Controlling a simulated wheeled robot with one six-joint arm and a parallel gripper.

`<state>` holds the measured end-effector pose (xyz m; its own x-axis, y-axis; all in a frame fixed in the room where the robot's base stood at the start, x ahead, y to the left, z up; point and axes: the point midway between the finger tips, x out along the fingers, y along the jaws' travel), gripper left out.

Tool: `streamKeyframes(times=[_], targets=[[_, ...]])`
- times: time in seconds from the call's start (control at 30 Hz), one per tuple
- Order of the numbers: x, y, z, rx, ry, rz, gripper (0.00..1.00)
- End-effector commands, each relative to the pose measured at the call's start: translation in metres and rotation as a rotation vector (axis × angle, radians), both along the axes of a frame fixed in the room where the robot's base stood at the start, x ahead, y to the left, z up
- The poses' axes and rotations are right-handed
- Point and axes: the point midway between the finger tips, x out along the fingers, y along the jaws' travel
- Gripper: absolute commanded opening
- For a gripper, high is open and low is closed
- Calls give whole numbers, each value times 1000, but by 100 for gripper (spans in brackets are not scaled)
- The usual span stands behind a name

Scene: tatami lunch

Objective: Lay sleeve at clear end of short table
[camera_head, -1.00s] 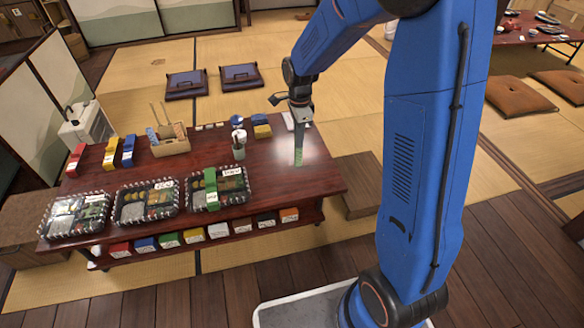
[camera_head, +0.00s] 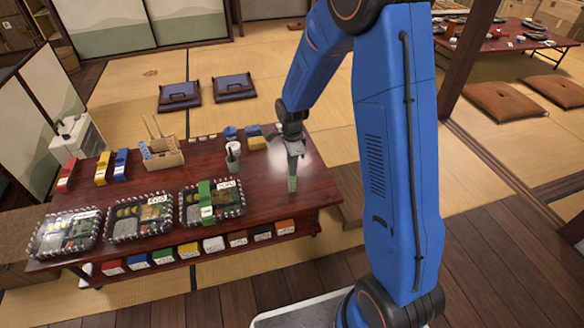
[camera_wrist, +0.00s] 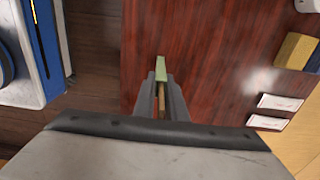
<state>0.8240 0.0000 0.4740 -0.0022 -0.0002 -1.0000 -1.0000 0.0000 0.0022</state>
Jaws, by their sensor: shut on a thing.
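The short table (camera_head: 262,205) is dark red wood, and its right end is bare. My gripper (camera_head: 293,160) points down over that end and is shut on a pale green sleeve (camera_head: 292,184). In the wrist view the sleeve (camera_wrist: 160,68) shows as a narrow green strip between the two fingertips (camera_wrist: 161,95), with the red tabletop (camera_wrist: 200,45) below. Most of the sleeve is hidden by the fingers. I cannot tell whether its lower end touches the tabletop.
Packed lunch boxes (camera_head: 212,201) line the table's front left; the nearest one has a bright green sleeve around it. A lower shelf holds several coloured boxes (camera_head: 188,249).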

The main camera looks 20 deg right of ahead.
Motion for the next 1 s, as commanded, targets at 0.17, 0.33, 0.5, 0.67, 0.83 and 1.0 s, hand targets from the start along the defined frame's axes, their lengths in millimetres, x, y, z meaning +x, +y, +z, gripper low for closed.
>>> streamKeyframes(times=[0.17, 0.33, 0.5, 0.67, 0.83, 1.0], targets=[[0, 0, -2, 0, -2, 0, 0], [0, 0, -3, 0, -1, 0, 0], [0, 0, -4, 0, -2, 0, 30], [0, 0, -4, 0, -2, 0, 30], [1, 0, -2, 0, -3, 0, 30], [2, 0, 17, 1, -5, 0, 30]])
